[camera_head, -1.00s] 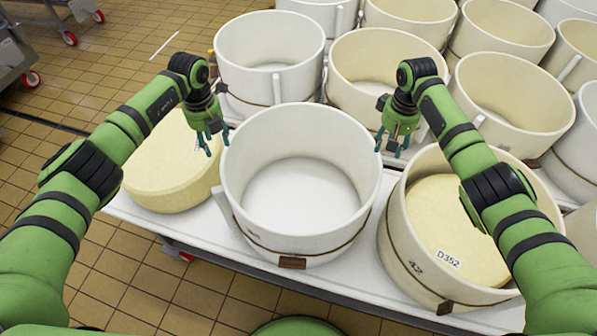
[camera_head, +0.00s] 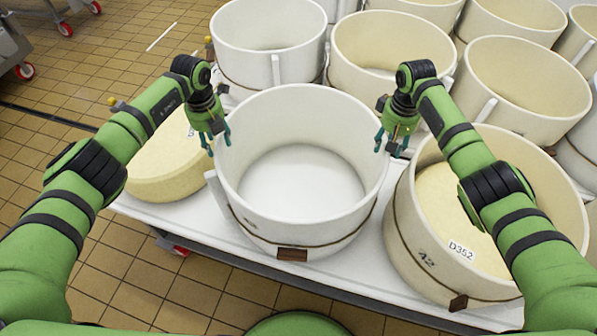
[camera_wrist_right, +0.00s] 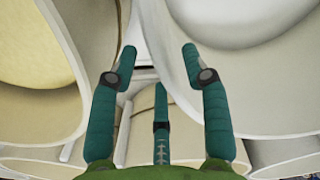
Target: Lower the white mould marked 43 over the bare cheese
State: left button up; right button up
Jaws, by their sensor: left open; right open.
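The white mould (camera_head: 302,238), open and empty-looking, stands upright on the white table in the middle of the head view; its marking is too small to read. The bare cheese (camera_head: 165,172), a pale yellow wheel, lies left of it, partly hidden by my left arm. My left gripper (camera_head: 219,143) is open at the mould's left rim. My right gripper (camera_head: 391,146) is open at its right rim, in the gap before the cream mould; contact is unclear. In the right wrist view its open fingers (camera_wrist_right: 160,58) point between the white mould (camera_wrist_right: 235,85) and a cream wall.
A cream mould (camera_head: 400,235) marked 42 holds a cheese (camera_head: 440,215) labelled D352, close on the right. Several more moulds crowd the back, including a white one (camera_head: 250,65). The white table's (camera_head: 215,235) front edge is near; tiled floor lies left.

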pick_arm(q)
jog(key=shift+f, duration=3.1)
pick_arm(e)
notch_tip(320, 180, down, 6)
jog(key=shift+f, duration=0.1)
pick_arm(q)
jog(key=shift+c, duration=0.4)
pick_arm(e)
jog(key=shift+c, duration=0.4)
pick_arm(q)
grip_shut()
pick_arm(e)
grip_shut()
pick_arm(q)
jog(key=shift+w+r, duration=0.15)
jog(key=shift+r, duration=0.05)
pick_arm(e)
jog(key=shift+w+r, duration=0.15)
jog(key=shift+r, duration=0.05)
